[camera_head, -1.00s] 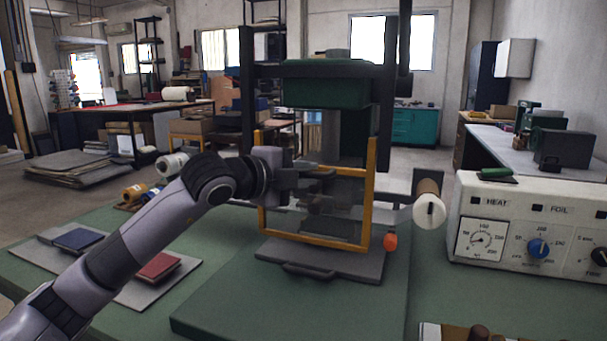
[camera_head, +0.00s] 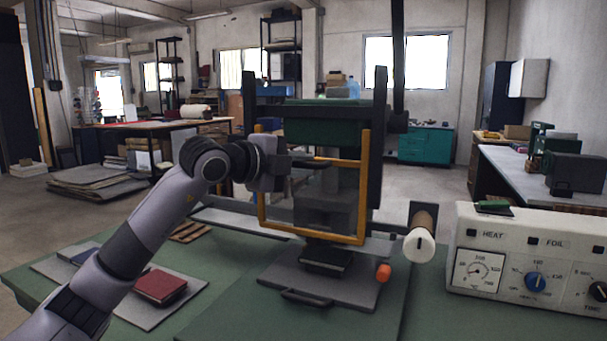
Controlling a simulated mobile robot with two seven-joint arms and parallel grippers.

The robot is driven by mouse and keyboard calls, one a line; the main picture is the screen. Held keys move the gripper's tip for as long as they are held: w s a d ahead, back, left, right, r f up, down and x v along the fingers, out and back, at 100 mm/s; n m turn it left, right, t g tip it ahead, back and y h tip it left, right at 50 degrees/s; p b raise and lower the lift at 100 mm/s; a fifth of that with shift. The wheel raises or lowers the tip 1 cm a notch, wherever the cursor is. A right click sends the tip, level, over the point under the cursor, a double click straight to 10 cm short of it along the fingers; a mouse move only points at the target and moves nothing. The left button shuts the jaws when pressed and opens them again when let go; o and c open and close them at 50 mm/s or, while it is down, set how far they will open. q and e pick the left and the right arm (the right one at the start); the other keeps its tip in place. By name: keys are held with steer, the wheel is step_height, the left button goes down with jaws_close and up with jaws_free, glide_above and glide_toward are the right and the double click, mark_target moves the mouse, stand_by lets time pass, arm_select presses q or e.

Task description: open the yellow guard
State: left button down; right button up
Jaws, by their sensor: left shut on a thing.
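The yellow guard (camera_head: 365,190) is an upright yellow frame with a see-through pane, in front of the dark press (camera_head: 376,130). Its lower bar hangs above the grey base plate (camera_head: 335,285), with a gap below in which a dark block (camera_head: 327,258) shows. My left gripper (camera_head: 308,163) comes in from the left and is shut on the guard at its upper bar, where a dark handle seems to be. The fingertips' exact contact is hard to make out. My right gripper is not in view.
A foil roll (camera_head: 420,240) and an orange knob (camera_head: 383,273) are right of the guard. A white control box (camera_head: 530,255) stands at the right. A red book (camera_head: 160,286) lies on a grey board at the left, near my forearm.

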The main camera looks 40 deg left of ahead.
arm_select(q)
step_height(320, 180, up, 6)
steer(key=p, duration=0.3)
steer(key=shift+r, duration=0.25)
steer(key=shift+r+p, duration=0.7)
steer(key=shift+r, duration=0.1)
steer(key=c, duration=1.1)
jaws_free()
steer(key=shift+f, duration=0.15)
steer(key=shift+b+v, duration=1.3)
steer(key=shift+v, duration=2.3)
